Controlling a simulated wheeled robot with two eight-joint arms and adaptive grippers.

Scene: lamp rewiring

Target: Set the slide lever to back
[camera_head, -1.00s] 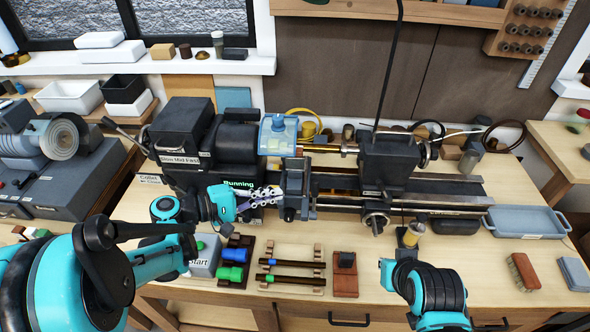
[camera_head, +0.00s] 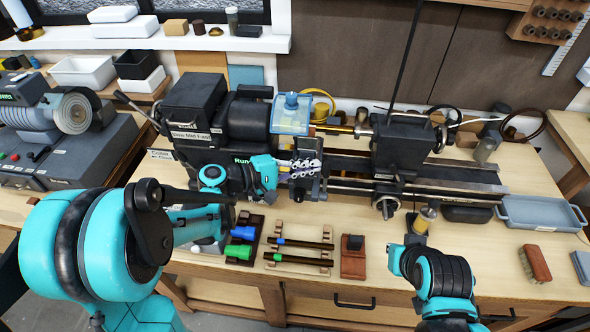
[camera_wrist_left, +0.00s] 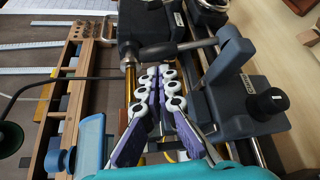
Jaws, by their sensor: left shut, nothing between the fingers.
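My left gripper (camera_head: 315,166) is shut and empty, its white-and-purple fingers pressed together over the lathe's carriage (camera_head: 309,188). In the left wrist view the fingertips (camera_wrist_left: 163,78) lie beside the carriage block (camera_wrist_left: 232,103), with a black knob (camera_wrist_left: 272,101) at its right. A dark round-ended bar (camera_wrist_left: 178,48) leads from a blue-grey upright (camera_wrist_left: 235,50) across in front of the fingertips. It looks like a lever, but I cannot read its label or tell its setting. Contact between fingers and bar cannot be made out. My right arm shows at lower right, its gripper not visible.
The blue guard (camera_head: 291,114) stands just behind my left gripper. Dark rods (camera_head: 305,243) on a rack and a brown block (camera_head: 353,262) lie in front. A grey tray (camera_head: 543,214) is far right.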

